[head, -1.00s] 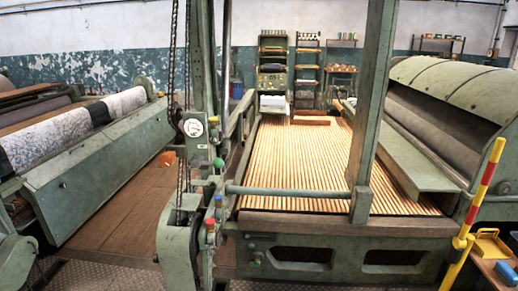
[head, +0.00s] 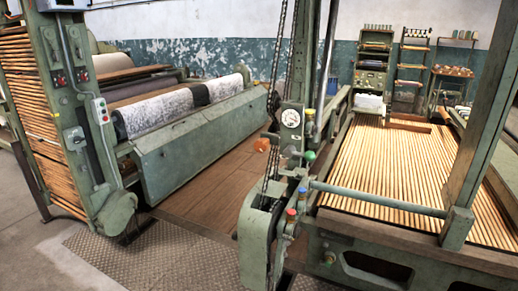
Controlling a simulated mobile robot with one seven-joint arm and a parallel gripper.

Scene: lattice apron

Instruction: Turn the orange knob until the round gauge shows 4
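A round gauge (head: 291,118) with a white face sits on the grey-green machine post right of centre. Its needle and numbers are too small to read. Below it, a green knob (head: 310,155) sticks out at the side. Small coloured knobs sit lower on the same machine, among them a reddish-orange one (head: 303,191) and a blue-topped one (head: 291,213). I cannot tell for sure which knob is the orange one. My gripper is not in view.
A slatted wooden bed (head: 385,170) fills the right side. A rail (head: 375,198) crosses in front of it. A roller machine (head: 200,140) stands left of a wooden floor strip (head: 205,185). The patterned metal floor (head: 150,255) at front left is clear.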

